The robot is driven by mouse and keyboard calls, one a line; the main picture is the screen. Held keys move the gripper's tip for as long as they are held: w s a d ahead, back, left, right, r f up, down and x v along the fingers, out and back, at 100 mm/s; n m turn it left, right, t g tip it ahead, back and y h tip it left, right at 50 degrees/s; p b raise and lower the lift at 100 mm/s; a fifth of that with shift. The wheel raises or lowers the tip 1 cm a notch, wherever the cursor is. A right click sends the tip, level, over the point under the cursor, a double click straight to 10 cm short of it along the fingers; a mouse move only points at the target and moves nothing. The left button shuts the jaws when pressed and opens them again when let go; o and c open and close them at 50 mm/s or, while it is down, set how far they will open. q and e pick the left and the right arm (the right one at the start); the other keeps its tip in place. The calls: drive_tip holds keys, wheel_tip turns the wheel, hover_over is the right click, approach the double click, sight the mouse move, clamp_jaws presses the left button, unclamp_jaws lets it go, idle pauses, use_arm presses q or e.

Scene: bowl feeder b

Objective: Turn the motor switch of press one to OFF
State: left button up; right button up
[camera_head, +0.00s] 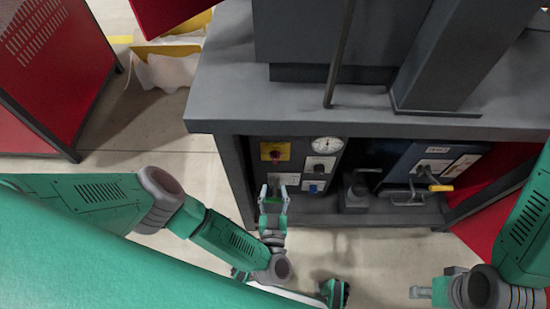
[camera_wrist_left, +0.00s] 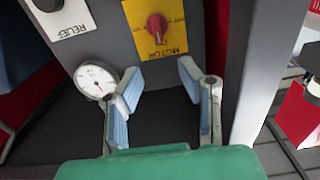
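The motor switch is a red knob (camera_wrist_left: 157,27) on a yellow plate (camera_wrist_left: 174,43) marked MOTOR. In the head view the plate (camera_head: 267,147) is on the dark panel under the press table. The wrist view shows the panel turned over, with the lettering upside down. The knob's bar looks roughly upright there; which position it marks is too small to tell. My left gripper (camera_head: 274,190) is open and empty, just below the plate in the head view. Its fingers (camera_wrist_left: 160,80) point at the knob and stand apart from it. My right gripper (camera_head: 430,291) is low at the right; its finger opening is unclear.
A white gauge (camera_head: 327,145) is beside the plate and close to one left finger in the wrist view. A RELIEF knob plate (camera_wrist_left: 62,18) is nearby. The grey table edge (camera_head: 370,126) overhangs the panel. A table leg (camera_head: 237,178) stands left of it.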

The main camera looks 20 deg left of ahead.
sight(275, 159)
use_arm(q)
drive_tip(key=b+x, duration=0.2)
drive_tip(key=x, duration=0.8)
drive_tip(key=shift+w+a+f, duration=0.1)
drive_tip(key=shift+w, duration=0.2)
clamp_jaws()
